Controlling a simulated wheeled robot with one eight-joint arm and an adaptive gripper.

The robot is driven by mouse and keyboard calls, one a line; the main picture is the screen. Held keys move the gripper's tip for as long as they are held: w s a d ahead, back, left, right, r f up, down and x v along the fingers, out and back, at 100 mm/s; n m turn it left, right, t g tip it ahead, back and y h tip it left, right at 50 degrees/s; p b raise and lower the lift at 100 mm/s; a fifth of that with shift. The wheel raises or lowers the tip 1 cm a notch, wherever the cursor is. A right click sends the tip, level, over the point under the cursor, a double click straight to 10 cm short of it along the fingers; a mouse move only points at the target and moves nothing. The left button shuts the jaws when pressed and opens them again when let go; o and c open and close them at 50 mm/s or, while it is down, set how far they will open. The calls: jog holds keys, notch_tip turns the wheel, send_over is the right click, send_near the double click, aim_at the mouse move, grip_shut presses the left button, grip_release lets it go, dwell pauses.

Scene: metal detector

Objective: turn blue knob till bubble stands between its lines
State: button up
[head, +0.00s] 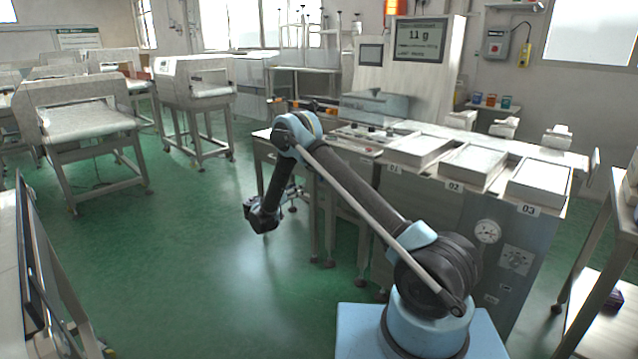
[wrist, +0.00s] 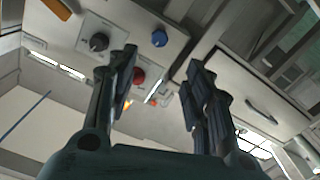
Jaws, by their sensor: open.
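The blue knob (wrist: 159,38) shows in the wrist view on a pale panel, ahead of and between the fingertips. My gripper (wrist: 162,60) is open and empty, with a gap between its fingers and the knob. In the head view my gripper (head: 262,214) hangs low over the floor, left of the bench. The control panel (head: 362,137) is on the bench's left part; I cannot pick out the blue knob there. A bright strip (wrist: 153,90) lies beside the red knob (wrist: 139,75); I cannot tell whether it is the level, and no bubble or lines are readable.
A black knob (wrist: 98,42) sits left of the blue one. Trays 01 (head: 417,150), 02 (head: 472,165) and 03 (head: 540,181) are on the bench. A screen (head: 420,40) reads 11 g. Conveyor machines (head: 85,115) stand left; green floor (head: 190,255) is clear between.

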jog(key=x, duration=1.5)
jog(key=shift+w+d, duration=0.15)
jog(key=c, duration=1.1)
